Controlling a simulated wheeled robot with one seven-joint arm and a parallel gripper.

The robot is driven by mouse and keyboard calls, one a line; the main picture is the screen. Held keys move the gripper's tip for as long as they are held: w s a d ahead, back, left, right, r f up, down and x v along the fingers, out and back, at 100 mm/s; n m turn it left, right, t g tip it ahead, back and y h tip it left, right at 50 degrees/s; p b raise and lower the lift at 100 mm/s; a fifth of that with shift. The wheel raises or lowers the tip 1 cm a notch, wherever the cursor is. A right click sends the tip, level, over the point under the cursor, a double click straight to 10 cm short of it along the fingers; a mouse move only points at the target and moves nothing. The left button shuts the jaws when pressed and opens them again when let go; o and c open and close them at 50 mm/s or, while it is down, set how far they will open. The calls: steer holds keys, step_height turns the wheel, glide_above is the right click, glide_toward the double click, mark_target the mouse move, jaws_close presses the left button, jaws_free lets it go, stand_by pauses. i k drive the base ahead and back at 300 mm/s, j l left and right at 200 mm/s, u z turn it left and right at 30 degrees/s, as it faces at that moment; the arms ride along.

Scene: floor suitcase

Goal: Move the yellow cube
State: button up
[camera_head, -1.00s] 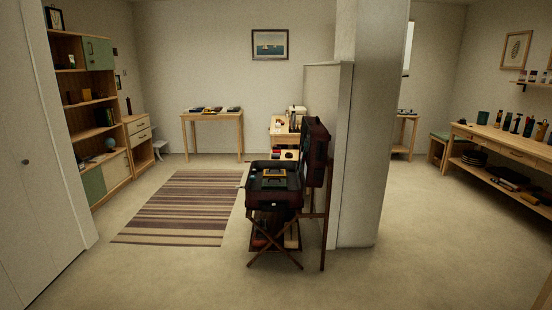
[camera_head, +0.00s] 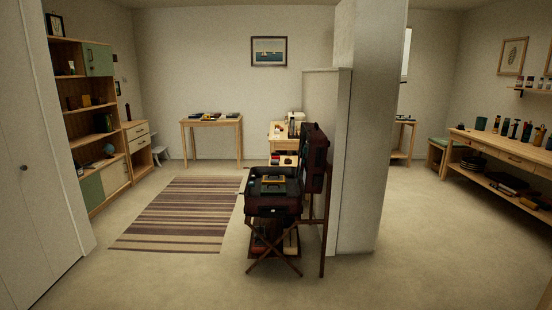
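I cannot make out a clear yellow cube in the head view. A small yellow-orange block (camera_head: 86,101) stands on a shelf at the left, but its shape is too small to tell. An open dark red suitcase (camera_head: 274,209) sits on a folding stand in the middle, its lid upright at its right side. A tan, frame-like object (camera_head: 273,180) lies inside it. The rest of its contents are dark and unclear. My gripper is not in view.
A striped rug (camera_head: 178,214) lies left of the suitcase. A pillar (camera_head: 367,150) and partition stand just right of it. A small table (camera_head: 211,123) is at the back, a long workbench (camera_head: 510,149) at the right, and a bookcase (camera_head: 78,45) at the left. The front floor is clear.

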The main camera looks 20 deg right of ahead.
mark_target(271, 179)
steer(key=z, duration=0.15)
steer(key=i, duration=3.2)
steer(key=i+j+z, duration=0.1)
steer(key=i, duration=0.5)
steer(key=i+j+z, duration=0.15)
steer(key=i, duration=0.4)
steer(key=i+j+z, duration=0.1)
steer(key=i, duration=0.45)
steer(key=k+l, duration=0.25)
steer(key=k+l+z, duration=0.1)
steer(key=l, duration=0.35)
steer(key=i+j, duration=0.15)
steer(key=j, duration=0.15)
steer(key=i+j, duration=0.15)
steer(key=j, duration=0.15)
